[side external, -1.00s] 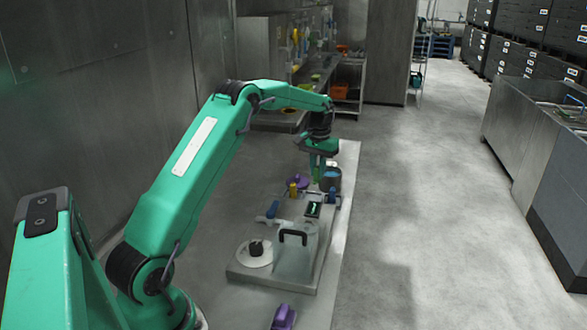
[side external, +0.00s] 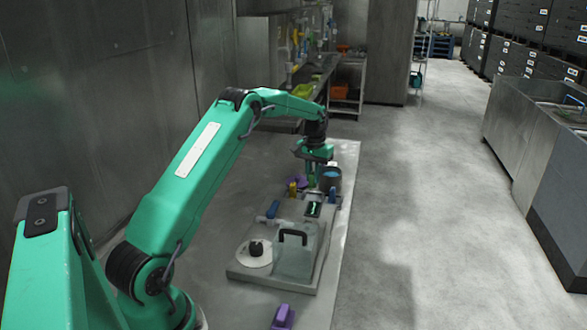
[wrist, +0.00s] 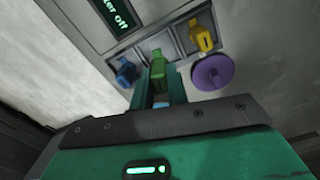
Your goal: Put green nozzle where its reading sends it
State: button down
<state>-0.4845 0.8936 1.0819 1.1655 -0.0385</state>
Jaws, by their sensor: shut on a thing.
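The green nozzle (wrist: 158,68) is between the two fingers of my gripper (wrist: 157,84) in the wrist view. My gripper is shut on it. Behind it is the middle one of a row of grey compartments; I cannot tell whether the nozzle stands in it or is held above it. A blue nozzle (wrist: 126,72) is in the compartment to the left and a yellow nozzle (wrist: 202,36) in the one to the right. A small display (wrist: 113,14) shows green text, partly cut off, ending in "er off". In the side view my gripper (side external: 311,178) is low over the station's far end.
A purple disc (wrist: 213,72) sits beside the yellow nozzle. In the side view a blue-topped round container (side external: 331,177) stands right of my gripper.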

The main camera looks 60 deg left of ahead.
aim_at(313, 185)
jog(key=shift+f, duration=1.2)
jog(key=shift+f, duration=1.15)
dwell(1.6)
jog(key=c, duration=0.9)
grip_release()
jog(key=shift+r, duration=3.75)
